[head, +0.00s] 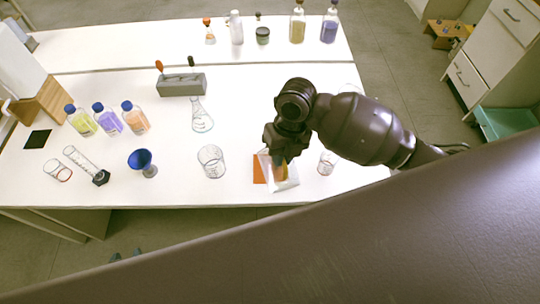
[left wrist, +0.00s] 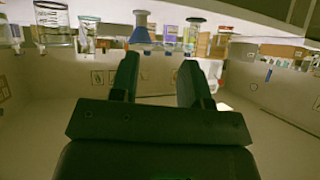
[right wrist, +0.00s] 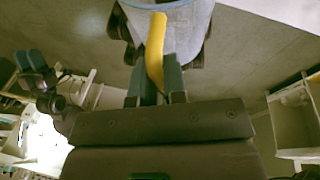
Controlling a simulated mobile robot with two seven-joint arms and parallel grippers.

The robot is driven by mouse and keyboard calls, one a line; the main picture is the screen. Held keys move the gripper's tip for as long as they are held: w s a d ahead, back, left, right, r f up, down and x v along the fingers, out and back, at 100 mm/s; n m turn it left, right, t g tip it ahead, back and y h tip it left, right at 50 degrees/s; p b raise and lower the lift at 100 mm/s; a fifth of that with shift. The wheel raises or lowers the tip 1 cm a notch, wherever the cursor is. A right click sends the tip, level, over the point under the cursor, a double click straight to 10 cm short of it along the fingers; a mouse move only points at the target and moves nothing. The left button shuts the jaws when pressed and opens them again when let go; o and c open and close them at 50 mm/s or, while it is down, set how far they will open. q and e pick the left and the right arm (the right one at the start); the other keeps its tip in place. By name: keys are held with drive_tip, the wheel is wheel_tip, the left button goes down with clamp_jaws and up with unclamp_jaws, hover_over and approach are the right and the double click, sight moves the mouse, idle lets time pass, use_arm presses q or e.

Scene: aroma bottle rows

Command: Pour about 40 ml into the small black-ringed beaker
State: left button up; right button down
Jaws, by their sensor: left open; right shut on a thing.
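My right gripper (head: 285,150) hangs over the table's front right. In the right wrist view it (right wrist: 157,85) is shut on the yellow handle (right wrist: 155,45) of a grey-blue translucent jug (right wrist: 185,22). In the head view the pale jug (head: 290,182) partly covers an orange square (head: 259,168). Its contents are not clear. A small beaker (head: 327,162) stands just right of the jug, and another small beaker (head: 57,172) stands far left. I cannot tell which has the black ring. My left gripper (left wrist: 155,75) is open and empty in the left wrist view, outside the head view.
A larger glass beaker (head: 211,162) stands left of the jug, with a flask (head: 201,115) behind. A blue funnel (head: 141,160), a measuring cylinder (head: 85,163) and blue-capped bottles (head: 107,118) stand left. A grey rack (head: 182,84) and more bottles stand further back.

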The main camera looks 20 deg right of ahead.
sight(286, 184)
drive_tip(key=s+f+t+b, duration=0.2)
drive_tip(key=s+t, duration=0.1)
drive_tip(key=shift+s+f, duration=0.25)
drive_tip(key=shift+f, duration=0.15)
drive_tip(key=shift+s+t, duration=0.1)
drive_tip(key=shift+t, duration=0.2)
drive_tip(key=shift+a, duration=0.1)
drive_tip(key=shift+s+f+t+b, duration=0.35)
drive_tip(key=shift+f+t+b, duration=0.15)
drive_tip(key=shift+f, duration=0.1)
drive_tip(key=shift+s+f+t+b, duration=0.3)
drive_tip(key=shift+f+t+b, duration=0.05)
drive_tip(key=shift+f+t, duration=0.2)
drive_tip(key=shift+s+f+n+t, duration=0.15)
drive_tip(key=shift+s+n+t, duration=0.15)
drive_tip(key=shift+s+t, duration=0.4)
use_arm(q)
wheel_tip(286, 184, down, 11)
drive_tip(key=b, duration=0.8)
drive_tip(key=shift+f, duration=0.15)
use_arm(e)
drive_tip(key=s+f+t, duration=0.5)
drive_tip(key=f+t, duration=0.2)
drive_tip(key=f, duration=0.2)
drive_tip(key=shift+s+n+t, duration=0.15)
drive_tip(key=shift+n+t, duration=0.2)
drive_tip(key=shift+n, duration=0.05)
use_arm(q)
drive_tip(key=shift+d, duration=0.1)
